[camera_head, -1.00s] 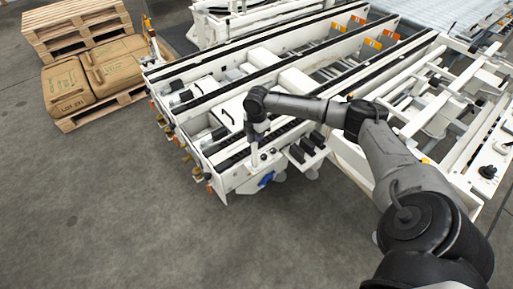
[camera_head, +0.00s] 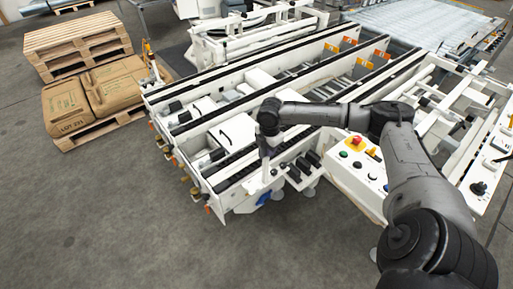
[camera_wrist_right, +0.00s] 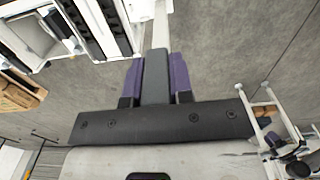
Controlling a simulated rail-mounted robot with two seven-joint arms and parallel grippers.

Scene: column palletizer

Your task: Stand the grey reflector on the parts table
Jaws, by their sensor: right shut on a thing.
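My right gripper (camera_head: 264,160) points down over the near end of the white conveyor frame (camera_head: 235,195) in the head view. In the right wrist view its purple fingers (camera_wrist_right: 155,80) are shut on a grey flat piece (camera_wrist_right: 155,72), which looks like the grey reflector. A narrow white strip (camera_wrist_right: 160,25) shows beyond the piece; I cannot tell whether it belongs to it. In the head view the reflector cannot be made out at the gripper. I cannot pick out the parts table for certain. My left gripper is not in view.
A control box (camera_head: 350,172) with a red button stands right of the gripper, partly behind my arm. Stacked pallets (camera_head: 78,45) and brown sacks (camera_head: 95,92) are at the left. The grey floor (camera_head: 100,210) in front is clear.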

